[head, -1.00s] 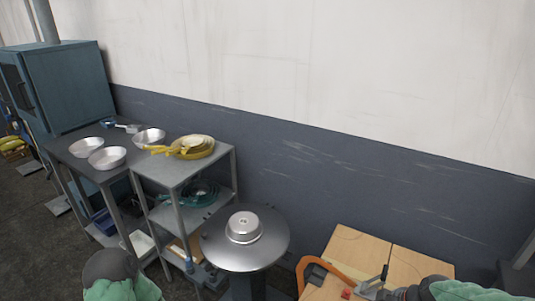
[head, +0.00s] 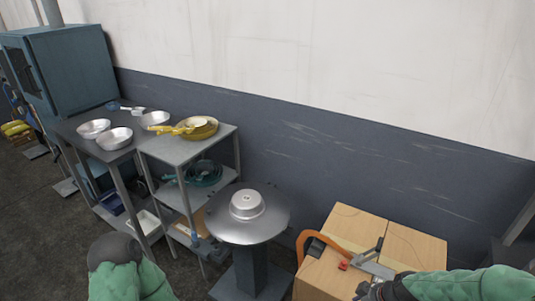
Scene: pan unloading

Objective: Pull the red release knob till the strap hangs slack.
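A cardboard box (head: 415,245) stands at the lower right. An orange strap (head: 318,236) bows out over its left top edge and runs across its top towards a grey metal fitting (head: 372,266) with an upright dark bar. The small red knob (head: 343,266) sits on the box top just left of this fitting. My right gripper (head: 364,291) is a dark shape at the bottom edge, just below the fitting and apart from the knob. Its fingers are too small and cut off to tell open from shut. My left arm shows at the lower left, but no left gripper fingers show.
A round metal pedestal table (head: 225,231) with an upturned pan (head: 247,205) stands left of the box. Further left are a shelf rack (head: 225,135) with yellow and green pans, a dark table with silver bowls, and a blue cabinet (head: 70,65). A wall closes the back.

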